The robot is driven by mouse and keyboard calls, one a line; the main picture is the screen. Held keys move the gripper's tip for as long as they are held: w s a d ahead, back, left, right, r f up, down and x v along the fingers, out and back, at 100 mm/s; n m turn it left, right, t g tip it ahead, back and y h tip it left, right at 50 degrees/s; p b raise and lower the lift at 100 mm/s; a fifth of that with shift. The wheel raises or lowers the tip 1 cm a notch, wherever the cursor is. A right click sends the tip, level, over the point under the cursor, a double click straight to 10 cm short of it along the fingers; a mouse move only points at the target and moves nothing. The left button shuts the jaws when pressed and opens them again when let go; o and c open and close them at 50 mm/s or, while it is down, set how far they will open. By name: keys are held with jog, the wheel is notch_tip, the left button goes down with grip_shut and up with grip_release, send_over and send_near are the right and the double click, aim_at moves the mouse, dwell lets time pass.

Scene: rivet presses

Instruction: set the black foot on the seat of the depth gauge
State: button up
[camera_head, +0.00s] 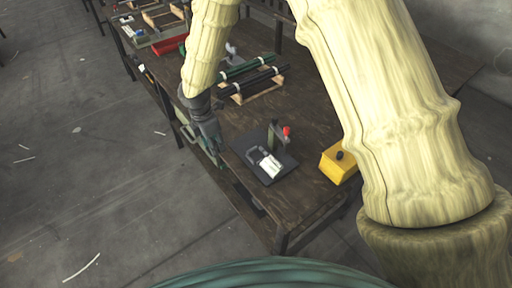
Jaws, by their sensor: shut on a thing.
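My gripper (213,142) points down at the left edge of the wooden table, to the left of a dark plate (275,177). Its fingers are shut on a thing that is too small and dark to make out. I cannot pick out the black foot for certain. On the plate stand a grey upright with a red knob (286,131) and a low grey fixture with a pale block (269,164). Which of these is the depth gauge, and where its seat is, I cannot tell from this distance.
A yellow box (338,165) with a black knob sits right of the plate, partly near my arm. Dark green and black bars (250,80) lie on wooden supports behind. A red tray (170,44) is farther back. The table front (285,212) is mostly clear.

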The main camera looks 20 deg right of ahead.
jog(key=d+p, duration=0.1)
jog(key=d, duration=0.3)
jog(key=s+d+f+p, duration=0.1)
jog(key=d, duration=0.4)
jog(key=s+d+p, duration=0.1)
jog(key=d, duration=0.4)
jog(key=shift+d+f+p, duration=0.15)
jog(key=shift+p, duration=0.2)
jog(key=shift+f+p, duration=0.7)
jog(key=shift+f, duration=1.1)
jog(key=shift+s, duration=0.1)
